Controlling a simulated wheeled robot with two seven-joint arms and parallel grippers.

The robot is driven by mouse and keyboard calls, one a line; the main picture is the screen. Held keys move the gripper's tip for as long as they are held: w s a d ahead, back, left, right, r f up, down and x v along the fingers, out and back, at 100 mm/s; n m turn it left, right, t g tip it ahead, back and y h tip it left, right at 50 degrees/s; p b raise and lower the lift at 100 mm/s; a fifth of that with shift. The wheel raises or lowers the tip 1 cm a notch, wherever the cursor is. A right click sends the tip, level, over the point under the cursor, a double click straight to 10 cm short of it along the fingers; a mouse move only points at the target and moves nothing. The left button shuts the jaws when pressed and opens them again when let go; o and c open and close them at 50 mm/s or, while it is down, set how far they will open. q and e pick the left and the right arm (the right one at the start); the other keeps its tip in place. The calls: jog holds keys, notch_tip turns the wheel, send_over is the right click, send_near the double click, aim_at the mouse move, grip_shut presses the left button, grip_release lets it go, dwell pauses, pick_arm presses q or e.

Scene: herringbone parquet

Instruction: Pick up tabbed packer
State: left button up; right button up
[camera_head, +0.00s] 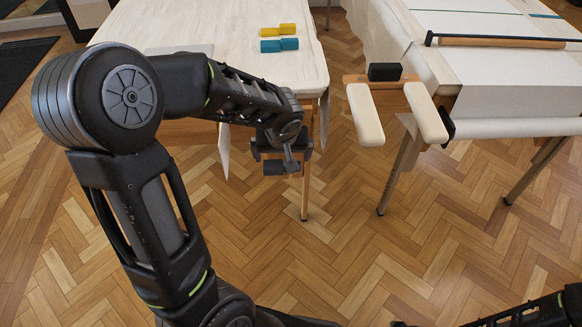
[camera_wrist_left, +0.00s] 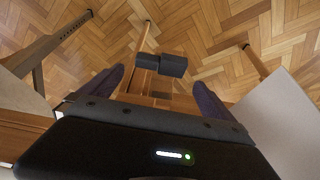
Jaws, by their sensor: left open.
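In the left wrist view a dark grey two-part block (camera_wrist_left: 172,66), apparently the tabbed packer, shows between and just beyond the finger tips, with its smaller part to the left. My left gripper (camera_wrist_left: 158,80) is open, with one finger on each side and a visible gap to the block. In the head view my left gripper (camera_head: 282,158) is at the front corner of the left table. A dark shape shows under it there; I cannot tell whether it is the block or a finger. My right gripper is not visible.
On the pale left table (camera_head: 215,30) lie a yellow stepped block (camera_head: 278,29) and a blue one (camera_head: 279,45). Another dark block (camera_head: 385,72) sits on a two-pronged wooden holder (camera_head: 397,106) by the right table (camera_head: 503,65). Parquet floor (camera_head: 350,255) is clear in front.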

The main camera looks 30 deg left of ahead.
aim_at(282, 165)
pick_arm(q)
jog(key=shift+f, duration=0.1)
jog(key=shift+b+x, duration=0.3)
jog(key=shift+x, duration=0.95)
jog(key=shift+b+x, duration=0.55)
jog(key=shift+x, duration=2.1)
jog(key=c, duration=1)
